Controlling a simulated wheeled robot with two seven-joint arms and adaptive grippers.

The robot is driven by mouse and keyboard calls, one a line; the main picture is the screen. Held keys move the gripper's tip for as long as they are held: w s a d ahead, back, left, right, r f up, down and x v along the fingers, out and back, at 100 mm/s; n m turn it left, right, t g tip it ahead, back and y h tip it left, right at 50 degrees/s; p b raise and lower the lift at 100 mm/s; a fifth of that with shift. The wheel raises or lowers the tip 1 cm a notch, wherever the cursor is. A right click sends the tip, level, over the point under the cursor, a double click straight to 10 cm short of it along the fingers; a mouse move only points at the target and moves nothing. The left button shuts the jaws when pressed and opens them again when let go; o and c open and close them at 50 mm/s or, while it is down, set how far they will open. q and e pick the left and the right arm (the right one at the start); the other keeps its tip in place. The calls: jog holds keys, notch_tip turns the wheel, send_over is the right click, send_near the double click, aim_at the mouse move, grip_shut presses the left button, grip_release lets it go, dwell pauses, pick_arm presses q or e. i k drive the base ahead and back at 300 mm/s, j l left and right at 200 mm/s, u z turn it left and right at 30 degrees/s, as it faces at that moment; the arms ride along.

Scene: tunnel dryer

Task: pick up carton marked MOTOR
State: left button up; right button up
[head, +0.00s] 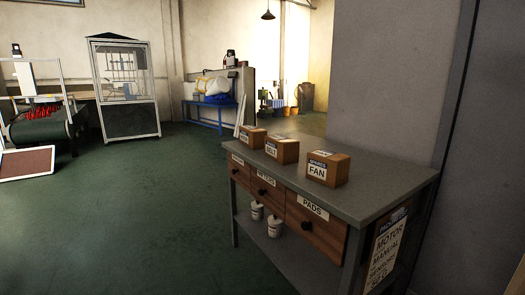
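Three small brown cartons stand in a row on top of a grey workbench (385,192) at the right. The nearest carton (342,172) is marked FAN. The middle carton (290,151) has a label that looks like BELT. The farthest carton (260,138) has a white label too small to read surely; I cannot tell whether it says MOTOR. A list sign (387,245) on the bench's near end has MOTOR as an upper line, with MANUAL below it. Neither of my grippers is in view.
The bench has wooden drawers, one marked PADS (315,225), and a lower shelf with white containers (274,226). Green floor (150,225) is open to the left. A glazed cabinet (128,85) and a blue table (207,107) stand farther back. A grey wall rises behind the bench.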

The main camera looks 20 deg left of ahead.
aim_at(253, 137)
jog(key=j+z, duration=0.3)
jog(key=j, duration=1.9)
jog(key=k, duration=0.05)
